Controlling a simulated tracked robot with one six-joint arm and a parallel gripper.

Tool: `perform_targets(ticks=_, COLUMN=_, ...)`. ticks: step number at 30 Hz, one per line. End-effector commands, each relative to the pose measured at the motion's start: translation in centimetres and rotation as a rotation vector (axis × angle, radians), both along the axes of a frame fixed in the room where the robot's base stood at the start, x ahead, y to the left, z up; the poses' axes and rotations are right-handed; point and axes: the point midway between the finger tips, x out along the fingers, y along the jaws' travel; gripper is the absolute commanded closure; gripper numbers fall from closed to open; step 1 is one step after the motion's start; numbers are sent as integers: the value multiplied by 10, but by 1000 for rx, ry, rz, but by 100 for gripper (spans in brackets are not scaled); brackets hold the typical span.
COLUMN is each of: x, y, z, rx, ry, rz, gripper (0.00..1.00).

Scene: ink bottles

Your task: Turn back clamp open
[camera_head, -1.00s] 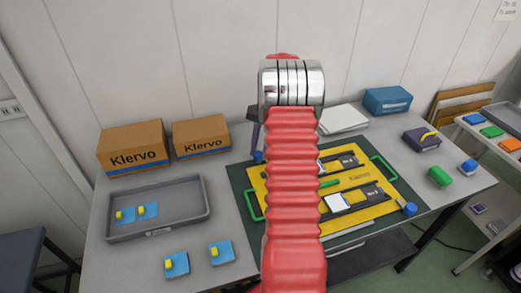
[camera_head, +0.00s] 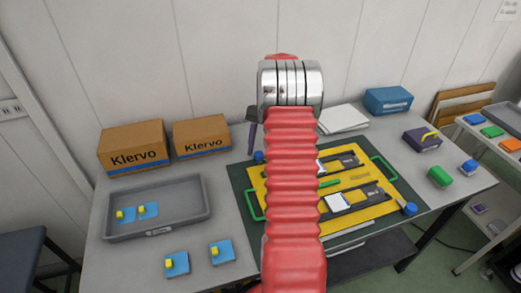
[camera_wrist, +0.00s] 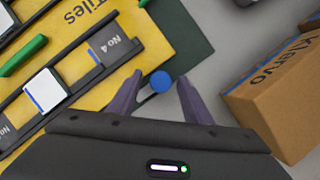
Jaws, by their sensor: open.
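The yellow fixture plate (camera_head: 350,215) lies on a dark green mat, with two dark rails across it. A blue round knob (camera_wrist: 160,82), which I take as the back clamp's, is at the plate's far left corner; it also shows in the head view (camera_head: 258,157). My gripper (camera_wrist: 159,77) is open, with the blue knob between its fingertips in the wrist view. I cannot tell whether the fingers touch it. In the head view my arm hides most of the gripper. A second blue knob (camera_head: 408,208) is at the near right corner.
A white tile (camera_head: 336,202) sits in the near rail. Green handles (camera_head: 384,167) flank the plate. Two Klervo boxes (camera_head: 201,136) stand back left, close to my gripper's side in the wrist view. A grey tray (camera_head: 157,208) is at left.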

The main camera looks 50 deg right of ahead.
Motion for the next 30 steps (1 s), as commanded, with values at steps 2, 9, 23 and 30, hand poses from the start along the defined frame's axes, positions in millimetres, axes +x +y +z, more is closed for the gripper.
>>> perform_targets(ticks=2, x=0, y=0, z=0, rx=-1, ry=-1, rz=0, gripper=55)
perform_targets(ticks=9, x=2, y=-4, z=8, rx=-2, ry=-3, rz=-1, gripper=55)
perform_targets(ticks=23, x=9, y=-30, z=70, rx=-4, ry=-3, rz=-1, gripper=55)
perform_targets(ticks=30, x=12, y=-41, z=100, rx=-3, ry=-2, rz=0, gripper=55)
